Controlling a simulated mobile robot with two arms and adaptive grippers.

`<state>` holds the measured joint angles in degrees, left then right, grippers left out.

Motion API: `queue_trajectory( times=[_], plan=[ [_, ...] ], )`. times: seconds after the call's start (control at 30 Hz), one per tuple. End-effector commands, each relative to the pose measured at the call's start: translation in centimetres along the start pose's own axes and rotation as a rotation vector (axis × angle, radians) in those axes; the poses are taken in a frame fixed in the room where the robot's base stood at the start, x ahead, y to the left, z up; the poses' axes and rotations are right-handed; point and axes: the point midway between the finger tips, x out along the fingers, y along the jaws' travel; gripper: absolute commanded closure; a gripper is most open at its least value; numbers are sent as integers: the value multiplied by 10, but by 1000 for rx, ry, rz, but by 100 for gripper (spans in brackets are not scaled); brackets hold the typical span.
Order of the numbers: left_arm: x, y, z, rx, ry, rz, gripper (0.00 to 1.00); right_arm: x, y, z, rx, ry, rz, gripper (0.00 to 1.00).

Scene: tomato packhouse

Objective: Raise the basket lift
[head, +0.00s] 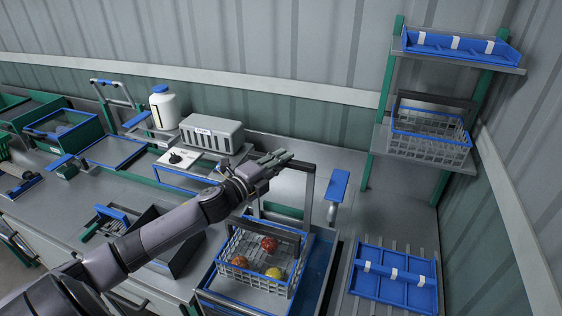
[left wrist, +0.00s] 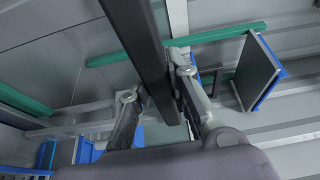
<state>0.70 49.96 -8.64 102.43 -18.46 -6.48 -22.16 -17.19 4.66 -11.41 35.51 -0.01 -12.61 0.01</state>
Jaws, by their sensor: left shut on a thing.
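The basket lift (head: 204,294) is a blue-edged frame at the lower middle of the head view. A grey wire basket (head: 231,282) with a blue rim sits in it, holding two red tomatoes and a yellow one. A dark grey upright hoop bar (head: 307,195) rises behind the basket. My left gripper (head: 284,160) is at the top of this bar. In the left wrist view, a dark bar (left wrist: 142,45) runs between the fingers of my left gripper (left wrist: 168,110), which is shut on it. My forearm hides part of the lift's left side. My right gripper is not in view.
A blue paddle-like piece (head: 338,185) stands right of the bar. A blue tray (head: 393,275) lies at the lower right. A shelf rack (head: 378,140) holds another basket and a blue tray. A grey box (head: 212,133) and white bottle (head: 162,107) stand behind my arm.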

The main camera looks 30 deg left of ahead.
Motion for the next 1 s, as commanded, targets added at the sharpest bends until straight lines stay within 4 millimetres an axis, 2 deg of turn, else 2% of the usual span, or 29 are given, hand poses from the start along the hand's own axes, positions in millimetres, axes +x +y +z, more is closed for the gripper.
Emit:
queue_trajectory(
  times=[0.03, 0.13, 0.17, 0.43, 0.77, 1.0],
  plan=[
    [2, -10, 2, 6, -1, -17, 100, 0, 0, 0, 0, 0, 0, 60],
    [2, -10, 2, 6, -1, -18, 100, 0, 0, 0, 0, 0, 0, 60],
    [2, -10, 2, 6, -1, -18, 81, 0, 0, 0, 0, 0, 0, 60],
    [1, -8, 2, 4, -1, -13, 63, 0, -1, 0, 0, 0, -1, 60],
    [0, -4, 1, 2, -1, -7, 62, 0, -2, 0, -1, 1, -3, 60],
    [-20, -1, 1, 0, -1, -3, 62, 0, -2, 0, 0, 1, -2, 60]
  ],
)
